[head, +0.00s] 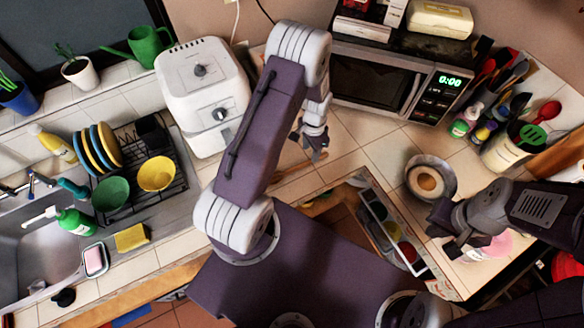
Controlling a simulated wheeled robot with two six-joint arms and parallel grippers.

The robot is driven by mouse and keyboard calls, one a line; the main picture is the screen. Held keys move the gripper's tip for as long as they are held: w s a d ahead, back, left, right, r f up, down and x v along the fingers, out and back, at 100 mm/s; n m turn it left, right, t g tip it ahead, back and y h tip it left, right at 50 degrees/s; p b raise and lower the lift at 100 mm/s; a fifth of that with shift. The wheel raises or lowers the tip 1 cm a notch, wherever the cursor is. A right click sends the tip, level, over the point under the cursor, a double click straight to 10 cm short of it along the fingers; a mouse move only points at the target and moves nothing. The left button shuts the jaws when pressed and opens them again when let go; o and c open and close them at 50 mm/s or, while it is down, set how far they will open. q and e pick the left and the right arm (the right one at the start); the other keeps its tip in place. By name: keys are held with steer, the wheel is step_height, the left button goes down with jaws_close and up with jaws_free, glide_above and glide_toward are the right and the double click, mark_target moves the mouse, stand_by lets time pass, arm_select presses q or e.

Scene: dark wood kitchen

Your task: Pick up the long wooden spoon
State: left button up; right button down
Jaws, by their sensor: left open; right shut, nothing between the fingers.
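I cannot make out the long wooden spoon for certain in the head view. Several utensils with dark, red and green heads stand in holders at the right, among them a white utensil crock (503,153) with a green slotted turner (531,136) and a red spoon (546,112). My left gripper (316,153) is open and empty over the counter in front of the microwave, partly hidden by its own arm. My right gripper (443,238) is shut and empty, beside the open drawer and below the round pan.
The microwave (380,84) stands at the back, the white air fryer (203,95) left of it. An open drawer (402,262) holds several bowls. A pan (431,178) sits on the right counter. The dish rack (165,200) and sink (40,250) are left. Some counter before the microwave is clear.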

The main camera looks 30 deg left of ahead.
mark_target(310, 161)
arm_select(q)
steer(key=shift+f, duration=0.3)
step_height(310, 161, down, 5)
steer(key=shift+s+r+p, duration=0.1)
steer(key=shift+r+p, duration=0.1)
steer(key=shift+p, duration=0.9)
steer(key=shift+f, duration=0.1)
jaws_close()
